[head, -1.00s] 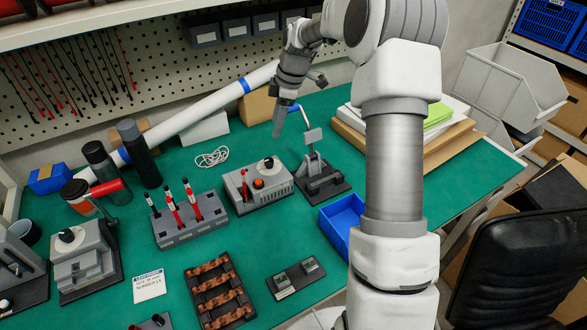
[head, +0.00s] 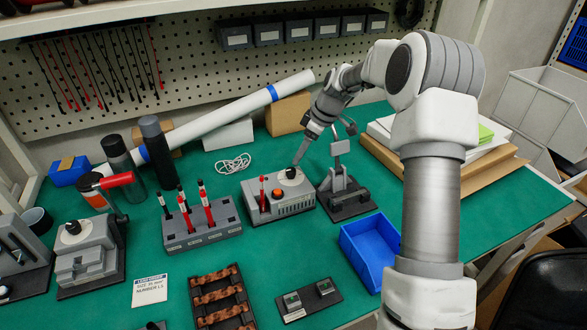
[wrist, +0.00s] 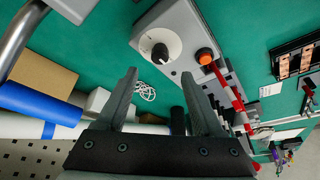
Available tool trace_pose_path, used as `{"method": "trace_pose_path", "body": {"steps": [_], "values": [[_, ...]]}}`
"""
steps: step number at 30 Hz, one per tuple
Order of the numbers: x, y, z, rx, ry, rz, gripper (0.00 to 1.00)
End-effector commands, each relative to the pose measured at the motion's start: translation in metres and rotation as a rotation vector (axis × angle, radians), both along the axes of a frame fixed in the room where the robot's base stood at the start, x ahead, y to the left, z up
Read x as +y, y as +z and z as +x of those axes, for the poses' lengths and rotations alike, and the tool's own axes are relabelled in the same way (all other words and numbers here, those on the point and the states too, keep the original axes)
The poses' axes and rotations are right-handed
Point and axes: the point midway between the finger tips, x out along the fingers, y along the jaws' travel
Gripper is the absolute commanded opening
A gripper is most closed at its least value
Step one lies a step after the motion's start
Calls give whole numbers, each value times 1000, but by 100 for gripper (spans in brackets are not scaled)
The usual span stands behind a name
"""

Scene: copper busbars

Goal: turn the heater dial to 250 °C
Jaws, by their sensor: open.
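The heater (head: 278,196) is a grey box on the green bench, with an orange button (head: 279,195) on top. Its dial (wrist: 160,53) is a black knob on a white disc, and it also shows at the back right of the box in the head view (head: 291,173). The scale marks are too small to read. My gripper (wrist: 158,82) is open and empty; in the head view (head: 297,161) its fingertips are just behind and above the dial. In the wrist view the dial lies beyond the gap between the fingertips, and no contact shows.
A grey stand (head: 340,185) is close on the heater's right. A pen rack (head: 202,224) stands at its left, with a red pen by the heater's front. A blue bin (head: 368,246) sits front right, and a white cord (head: 233,164) lies behind.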

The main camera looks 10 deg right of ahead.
Motion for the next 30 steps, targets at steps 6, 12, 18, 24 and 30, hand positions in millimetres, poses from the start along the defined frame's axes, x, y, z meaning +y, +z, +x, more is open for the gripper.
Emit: {"method": "trace_pose_path", "body": {"steps": [6, 12, 18, 24, 30], "values": [[15, -43, 9, 3, 2, 0, 69], [22, -65, 15, 0, 0, 0, 69], [25, -71, 17, -1, 1, -1, 69], [25, -71, 16, -1, 1, -1, 69], [24, -71, 16, -1, 1, -1, 33]]}}
